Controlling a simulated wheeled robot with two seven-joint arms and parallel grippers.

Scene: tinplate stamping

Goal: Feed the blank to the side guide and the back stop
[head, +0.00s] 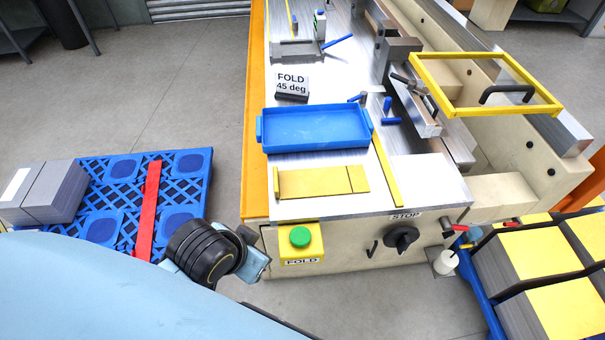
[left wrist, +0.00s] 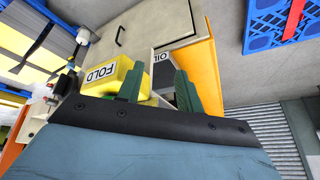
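A flat yellow piece (head: 315,182), which looks like the blank, lies on the steel machine table (head: 430,180) near its front edge. A crosswise line shows near its right end. A thin yellow strip (head: 386,172), perhaps the side guide, runs lengthwise just to its right. I cannot tell for certain which part is the back stop. My left gripper (head: 262,266) is low at the table's front left corner, left of the yellow FOLD box (head: 302,257), away from the blank. In the left wrist view its green fingers (left wrist: 158,88) are apart with nothing held. My right gripper is out of view.
A blue tray (head: 315,128) stands on the table behind the yellow piece. A FOLD 45 deg block (head: 292,88) is behind it. A yellow frame (head: 485,88) juts out at right. A blue pallet (head: 185,185) is left; stacked yellow sheets (head: 540,265) are right.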

